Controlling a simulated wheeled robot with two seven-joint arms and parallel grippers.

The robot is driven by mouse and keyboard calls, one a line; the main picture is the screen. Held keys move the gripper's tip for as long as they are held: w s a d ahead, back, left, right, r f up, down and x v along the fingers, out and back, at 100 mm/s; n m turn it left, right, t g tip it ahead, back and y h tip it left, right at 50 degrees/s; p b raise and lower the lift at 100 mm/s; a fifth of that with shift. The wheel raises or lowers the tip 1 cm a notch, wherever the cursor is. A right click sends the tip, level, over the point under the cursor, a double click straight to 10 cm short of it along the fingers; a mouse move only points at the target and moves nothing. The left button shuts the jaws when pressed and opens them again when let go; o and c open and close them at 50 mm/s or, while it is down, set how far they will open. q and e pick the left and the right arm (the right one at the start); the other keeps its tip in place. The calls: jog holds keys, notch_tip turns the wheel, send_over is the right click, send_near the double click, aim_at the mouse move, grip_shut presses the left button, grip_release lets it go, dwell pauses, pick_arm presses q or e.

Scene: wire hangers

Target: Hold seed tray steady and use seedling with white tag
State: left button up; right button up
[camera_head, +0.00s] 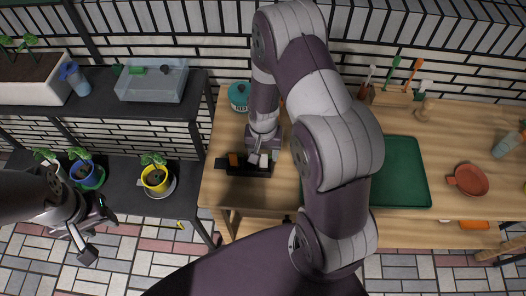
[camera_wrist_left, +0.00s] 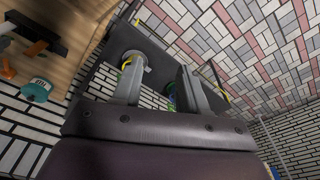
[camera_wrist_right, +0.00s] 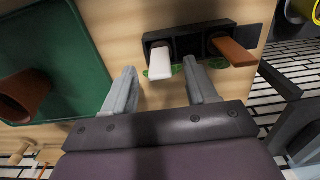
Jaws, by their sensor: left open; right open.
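The black seed tray (camera_head: 243,171) lies near the left front edge of the wooden table. In the right wrist view the tray (camera_wrist_right: 190,35) has compartments in a row, with a white tag (camera_wrist_right: 160,64) and an orange-brown tag (camera_wrist_right: 233,51) sticking out, and green leaves beside each. My right gripper (camera_head: 259,160) is over the tray, open; its fingers (camera_wrist_right: 163,88) are just short of the white tag, with nothing between them. My left gripper (camera_head: 95,232) is open and empty, low at the left, away from the tray, which shows in the left wrist view (camera_wrist_left: 38,32).
A green tray (camera_head: 408,175) lies right of my right arm, with a terracotta dish (camera_head: 469,180) beyond. A teal pot (camera_head: 239,94) stands behind the seed tray. The dark shelf at left holds a yellow pot (camera_head: 156,181) and a blue pot (camera_head: 82,172).

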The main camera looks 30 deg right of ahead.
jog(key=shift+f, duration=0.6)
